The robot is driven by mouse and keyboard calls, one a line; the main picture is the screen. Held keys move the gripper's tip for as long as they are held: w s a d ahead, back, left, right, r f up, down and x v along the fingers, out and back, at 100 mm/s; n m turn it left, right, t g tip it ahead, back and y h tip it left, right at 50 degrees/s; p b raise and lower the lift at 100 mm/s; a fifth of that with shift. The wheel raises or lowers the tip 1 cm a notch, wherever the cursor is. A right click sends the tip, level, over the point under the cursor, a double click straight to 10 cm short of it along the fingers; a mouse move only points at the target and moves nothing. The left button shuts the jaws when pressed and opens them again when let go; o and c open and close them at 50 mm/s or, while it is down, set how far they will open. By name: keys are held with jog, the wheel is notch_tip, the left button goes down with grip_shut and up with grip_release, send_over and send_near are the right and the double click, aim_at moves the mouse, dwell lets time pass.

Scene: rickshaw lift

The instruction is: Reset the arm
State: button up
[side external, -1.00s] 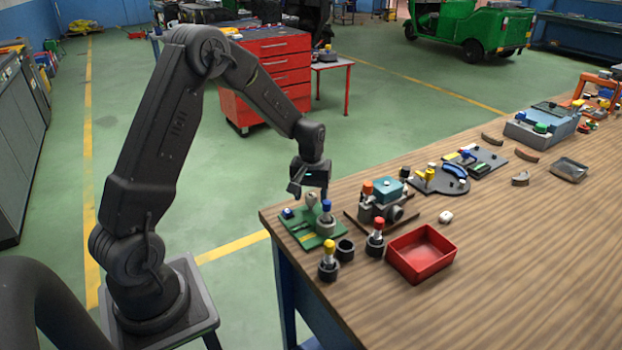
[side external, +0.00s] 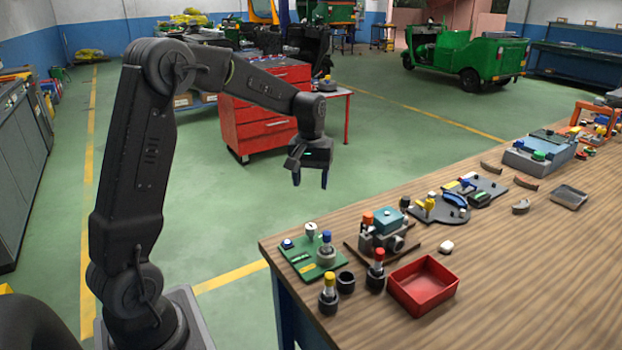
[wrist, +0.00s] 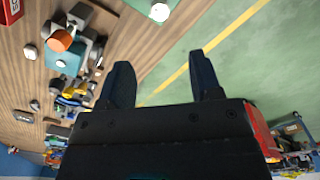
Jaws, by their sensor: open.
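My gripper (side external: 311,180) hangs in the air above and beyond the table's far left corner, apart from everything on the bench. It points down and holds nothing. In the wrist view its two dark fingers (wrist: 160,82) are spread apart with green floor between them. The green board (side external: 312,258) with a blue-topped peg lies on the table below and near the gripper.
The wooden table (side external: 500,290) carries a red tray (side external: 422,284), a block assembly with a teal top (side external: 390,222), a yellow-topped peg (side external: 329,290) and a red-topped peg (side external: 377,268). A red tool cabinet (side external: 265,125) stands on the floor behind my gripper.

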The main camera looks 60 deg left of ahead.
jog(key=s+d+r+m+t, duration=0.3)
jog(key=s+d+r+m, duration=0.2)
jog(key=s+d+r, duration=0.45)
jog(key=s+d+f+m+t, duration=0.1)
jog(key=s+d+m, duration=0.3)
jog(key=s+d, duration=0.4)
jog(key=s+t, duration=0.1)
jog(key=s, duration=0.2)
jog(key=shift+s+f+t, duration=0.25)
jog(key=shift+s+t, duration=0.05)
jog(key=shift+s, duration=0.1)
